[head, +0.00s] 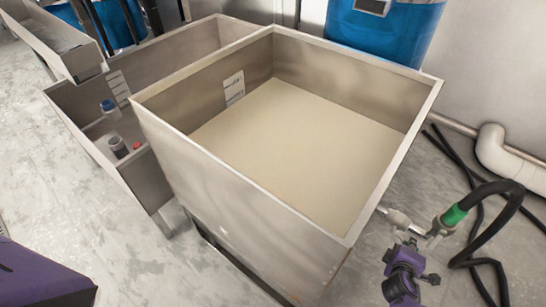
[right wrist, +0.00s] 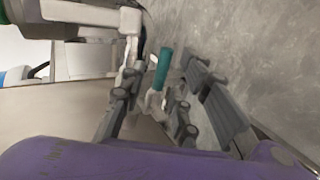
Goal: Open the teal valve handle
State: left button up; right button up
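The teal valve handle (right wrist: 162,68) shows in the right wrist view as a short teal lever on a pale metal fitting. My right gripper (head: 408,248) is at the lower right of the head view, just in front of the metal pipe fitting (head: 437,229). In the right wrist view its two grey fingers (right wrist: 160,100) are apart, with the handle seen between them. Whether either finger touches the handle I cannot tell. My left gripper is not in view.
A large metal bin (head: 215,185) with a flat beige inside stands left of the fitting. A white pipe (head: 500,155) runs along the wall. Grey floor lies open at left.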

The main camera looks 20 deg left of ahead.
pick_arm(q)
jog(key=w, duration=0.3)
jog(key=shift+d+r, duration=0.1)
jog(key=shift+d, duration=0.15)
pick_arm(e)
jog(key=v, duration=1.2)
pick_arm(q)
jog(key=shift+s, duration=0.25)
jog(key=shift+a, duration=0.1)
pick_arm(e)
jog(key=shift+a, duration=0.1)
